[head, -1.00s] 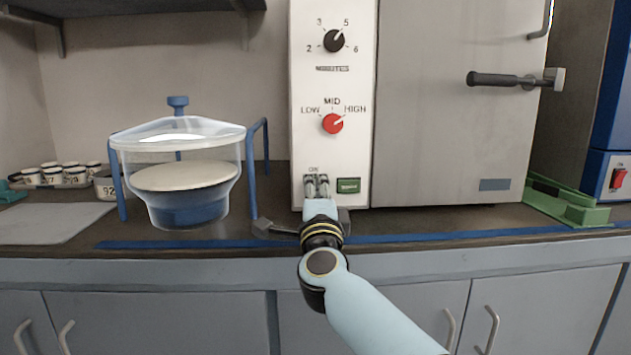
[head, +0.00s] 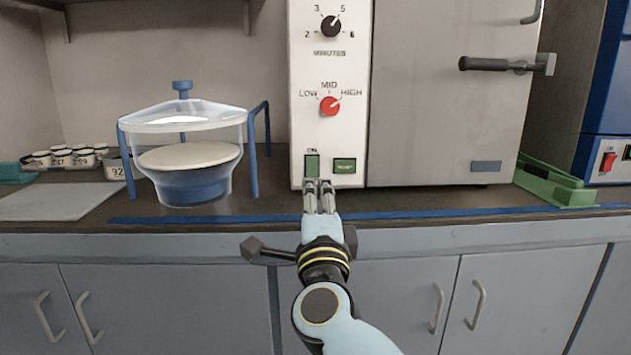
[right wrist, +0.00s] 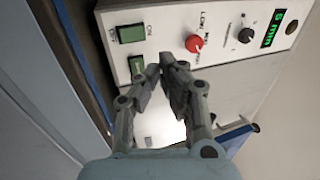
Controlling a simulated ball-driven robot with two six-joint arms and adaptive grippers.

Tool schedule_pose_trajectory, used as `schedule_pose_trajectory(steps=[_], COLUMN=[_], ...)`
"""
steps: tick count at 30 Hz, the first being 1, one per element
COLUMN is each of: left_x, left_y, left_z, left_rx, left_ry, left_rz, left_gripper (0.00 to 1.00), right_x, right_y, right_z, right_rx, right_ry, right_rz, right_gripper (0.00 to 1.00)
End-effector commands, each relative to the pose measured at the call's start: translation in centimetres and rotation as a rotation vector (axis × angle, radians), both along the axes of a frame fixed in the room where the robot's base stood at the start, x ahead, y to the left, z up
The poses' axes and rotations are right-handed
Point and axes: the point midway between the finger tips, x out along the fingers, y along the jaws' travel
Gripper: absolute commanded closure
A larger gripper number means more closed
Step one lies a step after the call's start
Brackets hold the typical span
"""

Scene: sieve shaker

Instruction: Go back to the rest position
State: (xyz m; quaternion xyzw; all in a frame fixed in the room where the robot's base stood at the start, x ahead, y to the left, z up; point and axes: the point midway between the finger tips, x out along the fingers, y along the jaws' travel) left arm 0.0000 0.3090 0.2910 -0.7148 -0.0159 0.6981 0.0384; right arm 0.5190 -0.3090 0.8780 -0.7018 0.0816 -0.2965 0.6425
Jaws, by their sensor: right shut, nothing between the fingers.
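My right gripper (head: 319,184) is shut and empty, just in front of and below the two green buttons on the white control panel (head: 303,150). In the right wrist view its fingertips (right wrist: 163,68) are close together with nothing between them. The left green button (head: 312,165) is marked ON; the other green button (head: 345,166) is beside it. The red speed knob (head: 329,106) is between LOW and HIGH, and the black minutes knob (head: 331,27) is above it. A green display (right wrist: 273,30) shows in the right wrist view. My left gripper is not in view.
A clear-lidded vessel (head: 185,125) stands in a blue frame on the bench at left, near small numbered cups (head: 72,156) and a grey mat (head: 55,202). The grey door has a dark handle (head: 490,64). A green tray (head: 556,187) lies at right.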

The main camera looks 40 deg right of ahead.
Motion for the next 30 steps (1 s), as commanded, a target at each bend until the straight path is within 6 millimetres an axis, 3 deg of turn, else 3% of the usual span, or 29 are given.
schedule_pose_trajectory(steps=[6, 24, 26, 29, 30], left_x=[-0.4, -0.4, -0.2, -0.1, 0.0], left_y=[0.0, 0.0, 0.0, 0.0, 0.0], left_z=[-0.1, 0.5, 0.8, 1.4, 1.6], left_rx=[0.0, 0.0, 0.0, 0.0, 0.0], left_ry=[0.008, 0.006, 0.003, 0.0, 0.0], left_rz=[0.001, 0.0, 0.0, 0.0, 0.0], left_gripper=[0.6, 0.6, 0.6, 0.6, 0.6], right_x=[-1.3, -1.7, -2.0, -2.4, -2.7], right_y=[0.8, 0.6, 0.5, 1.0, 1.4], right_z=[-0.2, -0.3, -1.8, -7.0, -9.8], right_rx=[0.001, -0.009, -0.025, -0.103, -0.152], right_ry=[0.001, 0.015, 0.056, 0.194, 0.272], right_rz=[0.0, 0.001, 0.009, 0.04, 0.067], right_gripper=[1.0, 1.0, 1.0, 1.0, 1.0])
